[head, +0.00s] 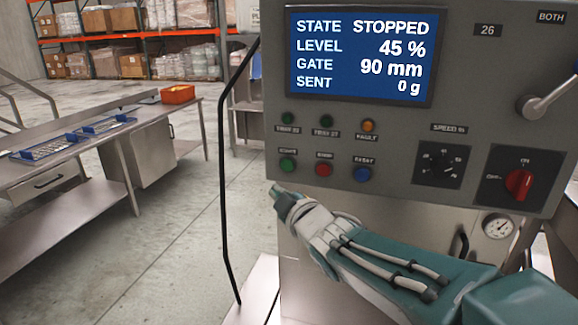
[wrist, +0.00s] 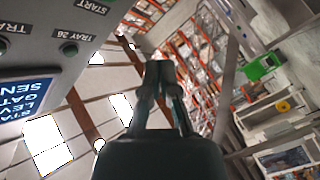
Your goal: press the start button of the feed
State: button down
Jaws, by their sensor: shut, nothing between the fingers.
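The green start button (head: 287,165) sits at the lower left of the grey control panel (head: 460,100), under a small label. My gripper (head: 274,193) is just below and left of it in the head view, apart from it in the picture. The depth gap is hard to judge. In the wrist view my gripper (wrist: 159,72) is shut and empty, pointing past the panel's edge. The panel appears upside down there, with the START label (wrist: 92,7) at the top. The display reads STOPPED.
A red stop button (head: 323,170) and blue reset button (head: 362,174) are right of the green one. Tray lamps and a fault lamp (head: 368,125) are above. A steel bench (head: 150,112) stands at left, with clear floor between.

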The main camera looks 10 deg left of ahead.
aim_at(287, 165)
jog(key=w, duration=0.8)
jog(key=shift+d+f, duration=0.1)
jog(key=shift+f, duration=0.05)
jog(key=shift+w+a, duration=0.3)
jog(key=shift+w, duration=0.1)
jog(key=shift+a, duration=0.35)
jog(key=shift+d, duration=0.5)
jog(key=shift+a, duration=0.3)
